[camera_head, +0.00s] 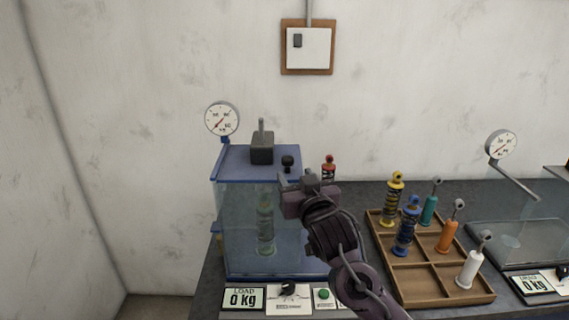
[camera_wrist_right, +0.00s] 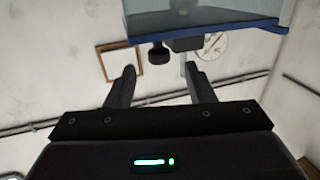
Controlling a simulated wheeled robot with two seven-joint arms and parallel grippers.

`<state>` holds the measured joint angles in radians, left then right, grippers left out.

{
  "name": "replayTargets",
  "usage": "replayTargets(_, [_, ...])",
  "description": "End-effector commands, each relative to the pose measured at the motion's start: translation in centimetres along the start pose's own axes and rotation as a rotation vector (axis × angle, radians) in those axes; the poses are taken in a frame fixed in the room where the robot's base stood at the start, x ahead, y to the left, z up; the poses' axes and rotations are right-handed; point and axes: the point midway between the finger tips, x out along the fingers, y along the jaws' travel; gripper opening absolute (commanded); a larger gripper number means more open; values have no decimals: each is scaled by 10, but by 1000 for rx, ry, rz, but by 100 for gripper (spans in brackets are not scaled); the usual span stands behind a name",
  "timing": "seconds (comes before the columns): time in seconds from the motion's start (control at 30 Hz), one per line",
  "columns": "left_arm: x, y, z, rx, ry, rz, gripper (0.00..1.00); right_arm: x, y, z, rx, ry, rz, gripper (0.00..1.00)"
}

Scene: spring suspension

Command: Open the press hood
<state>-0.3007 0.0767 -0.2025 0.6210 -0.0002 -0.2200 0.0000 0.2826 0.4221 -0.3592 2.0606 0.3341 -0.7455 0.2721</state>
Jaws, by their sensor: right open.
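The press hood (camera_head: 258,165) is a clear box with a blue top and blue edges. A small black knob (camera_head: 288,163) stands on its top near the right edge. A spring shock (camera_head: 265,228) shows inside through the clear wall. My right gripper (camera_head: 292,181) is open and empty by the hood's upper right corner, just below the knob in the head view. In the right wrist view, which is upside down, the knob (camera_wrist_right: 159,54) appears between the fingertips (camera_wrist_right: 162,72), under the hood's blue top (camera_wrist_right: 225,30). How far the knob is from the fingers is unclear.
A wooden tray (camera_head: 437,285) with several coloured shocks stands right of my right arm. A red-topped shock (camera_head: 328,165) is behind the gripper. A dark block (camera_head: 262,148) sits on the hood. A display (camera_head: 243,299) reads 0 kg. Another press (camera_head: 515,240) is at the far right.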

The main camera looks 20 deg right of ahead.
Motion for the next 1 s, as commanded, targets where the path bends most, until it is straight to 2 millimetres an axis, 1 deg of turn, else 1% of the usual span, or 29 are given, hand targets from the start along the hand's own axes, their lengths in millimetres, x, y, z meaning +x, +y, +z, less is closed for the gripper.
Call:
replayTargets(0.03, [-2, -2, 0, 0, 0, -2, 0, 3, 0, -6, 0, 12, 0, 49])
replayTargets(0.17, [-9, -4, -1, -1, 0, -5, 0, 16, 1, -9, 2, 15, 2, 49])
replayTargets(0.4, [-26, -5, -2, -2, 0, -5, 0, 54, 1, -9, 1, 12, 2, 49])
replayTargets(0.53, [-30, -5, -3, -2, 0, -6, 0, 68, 0, -8, 1, 12, 1, 49])
replayTargets(0.7, [-33, -5, -3, -2, 0, -6, 0, 77, 0, -6, 1, 13, 0, 49])
replayTargets(0.97, [-32, -5, -3, -2, 0, -5, 0, 78, 0, -5, 1, 12, 0, 49])
replayTargets(1.0, [-32, -4, -3, -2, 0, -5, 0, 78, 0, -5, 1, 12, 0, 44])
